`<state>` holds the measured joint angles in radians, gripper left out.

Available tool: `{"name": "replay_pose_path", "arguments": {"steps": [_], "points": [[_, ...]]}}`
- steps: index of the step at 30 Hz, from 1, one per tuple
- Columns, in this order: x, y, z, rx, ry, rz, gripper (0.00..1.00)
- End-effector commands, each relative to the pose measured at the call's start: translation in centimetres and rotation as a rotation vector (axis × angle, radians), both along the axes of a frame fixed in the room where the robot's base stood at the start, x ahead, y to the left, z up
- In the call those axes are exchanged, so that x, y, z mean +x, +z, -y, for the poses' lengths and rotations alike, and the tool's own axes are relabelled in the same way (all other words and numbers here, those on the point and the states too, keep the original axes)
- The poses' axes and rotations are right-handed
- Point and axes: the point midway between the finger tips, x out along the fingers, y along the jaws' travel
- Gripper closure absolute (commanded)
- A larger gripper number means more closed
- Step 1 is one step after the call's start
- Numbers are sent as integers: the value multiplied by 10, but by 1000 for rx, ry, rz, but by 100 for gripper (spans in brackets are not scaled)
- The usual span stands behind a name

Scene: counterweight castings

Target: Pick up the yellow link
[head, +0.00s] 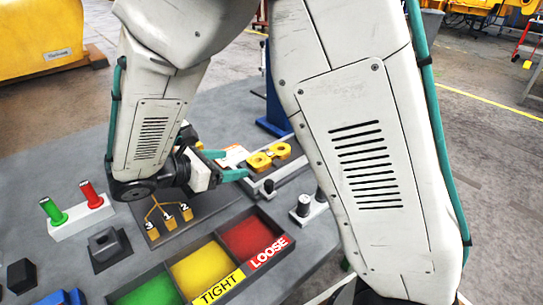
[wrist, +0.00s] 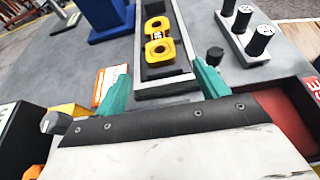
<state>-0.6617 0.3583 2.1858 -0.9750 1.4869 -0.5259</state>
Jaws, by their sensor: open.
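The yellow link (head: 268,157) is a flat piece with two ring-like ends. It lies on a grey fixture with a dark channel (head: 288,172), toward the back right of the table. In the wrist view the link (wrist: 158,41) is upper centre, lengthwise in the channel, with a small printed mark at its middle. My gripper (head: 220,164) is open, its teal fingers apart, just left of the link in the head view. In the wrist view my gripper (wrist: 160,88) has one finger on each side of the fixture's near end, with the link beyond the fingertips.
Red, yellow and green bins (head: 205,268) labelled TIGHT and LOOSE stand at the front. A white block with green and red pegs (head: 92,195) is at left. A row of dark pegs (wrist: 244,22) stands right of the fixture. A blue stand (wrist: 107,18) is left of it.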

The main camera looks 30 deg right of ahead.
Motion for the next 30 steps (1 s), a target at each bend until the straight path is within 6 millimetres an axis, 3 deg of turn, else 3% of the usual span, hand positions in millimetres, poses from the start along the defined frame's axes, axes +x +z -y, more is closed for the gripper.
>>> {"name": "replay_pose_path", "arguments": {"steps": [11, 18, 25, 26, 30], "points": [[7, -15, 33, -4, 2, -4, 27], [13, -28, 65, -3, 0, -4, 27], [14, -30, 68, -1, 3, -2, 27], [14, -30, 68, -1, 3, -2, 30], [14, -30, 68, -1, 2, -2, 69]]}}
